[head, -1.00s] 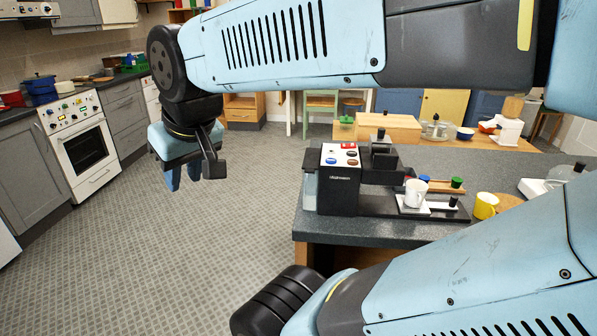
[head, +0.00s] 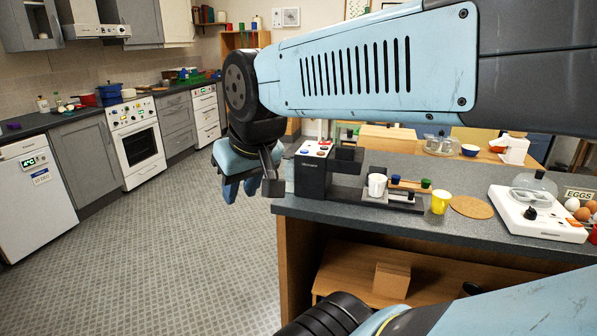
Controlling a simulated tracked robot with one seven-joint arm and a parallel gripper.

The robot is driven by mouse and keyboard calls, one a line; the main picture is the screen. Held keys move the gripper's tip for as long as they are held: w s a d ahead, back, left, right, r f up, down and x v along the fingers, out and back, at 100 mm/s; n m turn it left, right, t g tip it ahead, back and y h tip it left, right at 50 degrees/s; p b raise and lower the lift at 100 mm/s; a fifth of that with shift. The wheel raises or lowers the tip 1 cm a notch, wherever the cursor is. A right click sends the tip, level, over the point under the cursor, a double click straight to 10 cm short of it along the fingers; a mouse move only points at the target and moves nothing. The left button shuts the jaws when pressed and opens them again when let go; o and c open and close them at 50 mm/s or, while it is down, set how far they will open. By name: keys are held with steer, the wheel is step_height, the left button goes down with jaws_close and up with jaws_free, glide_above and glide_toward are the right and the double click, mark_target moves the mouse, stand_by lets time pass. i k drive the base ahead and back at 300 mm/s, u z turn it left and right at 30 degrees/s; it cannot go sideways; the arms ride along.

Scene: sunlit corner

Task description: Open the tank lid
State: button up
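The black coffee machine (head: 311,172) stands on the left end of the dark counter, with red and blue buttons on its white top panel. A pale, see-through strip at its left side (head: 289,172) looks like the water tank. Its lid cannot be made out. My gripper (head: 240,191) hangs fingers-down left of the machine, in front of the counter's left end in the picture. A white cup (head: 377,186) stands on the machine's drip tray.
The floor (head: 180,260) to the left is clear. A cooker (head: 137,143) stands along the far left wall.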

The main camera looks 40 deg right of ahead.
mark_target(290, 152)
steer(key=k, duration=1.5)
steer(key=z, duration=1.35)
steer(key=i, duration=1.5)
